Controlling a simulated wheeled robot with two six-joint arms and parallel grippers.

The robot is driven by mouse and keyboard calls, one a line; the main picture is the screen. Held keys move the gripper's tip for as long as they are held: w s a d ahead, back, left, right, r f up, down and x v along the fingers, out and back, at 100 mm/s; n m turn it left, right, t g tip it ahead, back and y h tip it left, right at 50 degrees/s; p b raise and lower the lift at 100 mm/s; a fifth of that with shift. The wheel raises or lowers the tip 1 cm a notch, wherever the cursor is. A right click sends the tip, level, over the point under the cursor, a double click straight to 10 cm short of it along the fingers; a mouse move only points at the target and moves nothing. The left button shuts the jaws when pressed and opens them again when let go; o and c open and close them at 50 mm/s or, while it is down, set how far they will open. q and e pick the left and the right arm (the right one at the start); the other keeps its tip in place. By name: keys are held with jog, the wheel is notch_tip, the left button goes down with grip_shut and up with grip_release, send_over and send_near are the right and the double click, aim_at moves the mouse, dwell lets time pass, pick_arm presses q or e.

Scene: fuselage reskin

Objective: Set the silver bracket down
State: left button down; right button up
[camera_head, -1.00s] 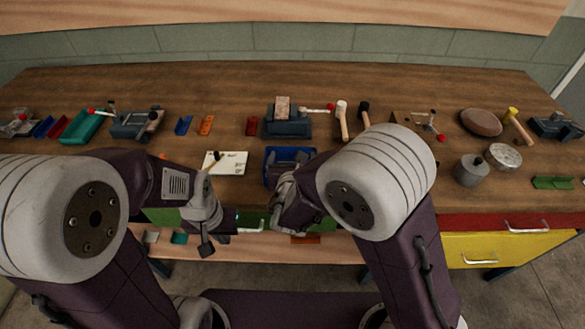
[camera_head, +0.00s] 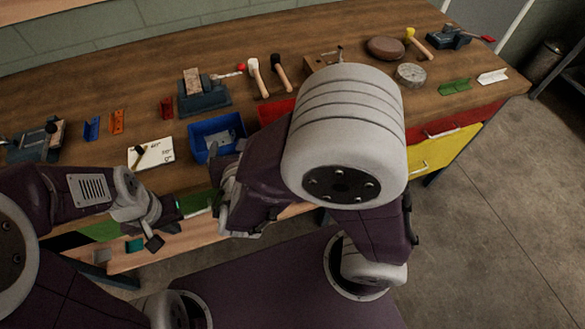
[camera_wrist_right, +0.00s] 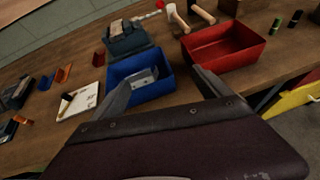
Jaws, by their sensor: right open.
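A silver bracket (camera_wrist_right: 144,79), an angled piece with holes, lies in the blue bin (camera_wrist_right: 158,91). It also shows in the head view (camera_head: 226,138), inside the blue bin (camera_head: 197,145). My right gripper (camera_wrist_right: 163,76) is open, with its fingers spread in front of the bin and nothing held between them. I cannot tell whether a finger touches the bin. In the head view my right arm hides most of that gripper. My left gripper (camera_head: 158,222) is low at the bench's front edge, left of the right one; its jaws are too small to read.
A red bin (camera_wrist_right: 222,46) stands right of the blue one. A vise (camera_head: 203,97) with a wooden block is behind. A white card (camera_head: 151,153) lies left. Mallets (camera_head: 257,78) lie at the back. A light angle piece (camera_head: 492,77) lies at the bench's far right.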

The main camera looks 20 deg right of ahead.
jog(key=s+d+f+m+g+h, duration=0.2)
jog(key=s+d+f+m+g, duration=0.1)
jog(key=d+m, duration=0.35)
jog(key=s+d+f+m+g+h, duration=0.25)
jog(key=d+m+g, duration=0.2)
jog(key=d, duration=0.35)
jog(key=s+f+m+g+y, duration=0.2)
jog(key=m+y, duration=0.1)
jog(key=m, duration=0.8)
jog(key=s+f+m+g+y, duration=0.2)
jog(key=m+y, duration=0.1)
jog(key=m, duration=0.9)
jog(key=shift+s+d, duration=0.25)
jog(key=shift+d, duration=0.1)
